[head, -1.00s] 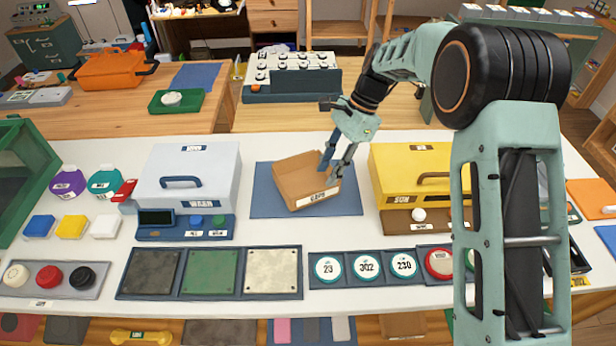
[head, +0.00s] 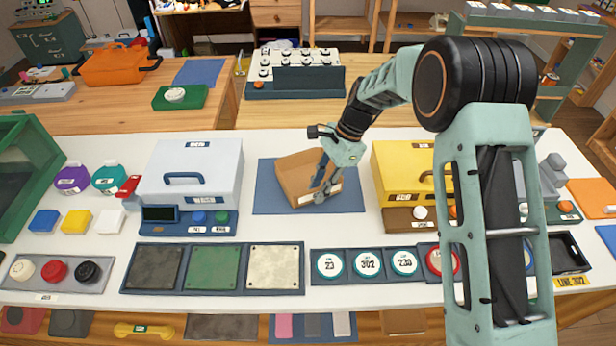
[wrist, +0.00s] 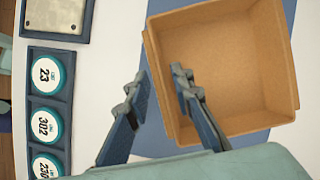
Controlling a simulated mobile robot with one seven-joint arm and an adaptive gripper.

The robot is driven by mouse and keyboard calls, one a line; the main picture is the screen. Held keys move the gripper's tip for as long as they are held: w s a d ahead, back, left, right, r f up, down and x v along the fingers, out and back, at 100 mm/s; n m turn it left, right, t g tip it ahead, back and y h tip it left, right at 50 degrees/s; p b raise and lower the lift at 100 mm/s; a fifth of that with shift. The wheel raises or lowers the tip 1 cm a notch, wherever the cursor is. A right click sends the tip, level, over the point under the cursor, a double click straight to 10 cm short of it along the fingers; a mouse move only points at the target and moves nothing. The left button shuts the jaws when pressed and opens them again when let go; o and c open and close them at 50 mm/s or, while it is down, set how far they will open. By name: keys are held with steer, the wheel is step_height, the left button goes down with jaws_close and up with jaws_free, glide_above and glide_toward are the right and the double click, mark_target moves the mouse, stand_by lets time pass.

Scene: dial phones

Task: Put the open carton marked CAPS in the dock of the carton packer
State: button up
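The open tan carton (head: 293,186) sits on a blue mat (head: 268,204) in the middle of the white table; the small label on its near side is too blurred to read surely. In the wrist view the carton (wrist: 235,65) is empty. My gripper (head: 320,192) is at its near right wall. In the wrist view my gripper (wrist: 158,82) is open, with one finger outside the wall over the mat and the other over the inside. I see a gap between the fingers and no grip. I cannot tell which unit is the carton packer.
A white lidded box (head: 190,165) stands left of the mat and a yellow lidded box (head: 400,170) close on its right. Square plates (head: 213,268) and round numbered discs (head: 367,263) lie along the front. A dark tray (head: 565,255) is at the right.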

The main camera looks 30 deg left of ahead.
jaws_close()
steer(key=shift+r, duration=0.1)
steer(key=shift+r, duration=0.5)
step_height(320, 180, up, 2)
steer(key=shift+r, duration=0.15)
steer(key=s+d+r+b, duration=0.2)
steer(key=s+d+r, duration=0.6)
steer(key=s, duration=0.3)
steer(key=shift+d+r, duration=0.25)
steer(key=shift+r, duration=0.55)
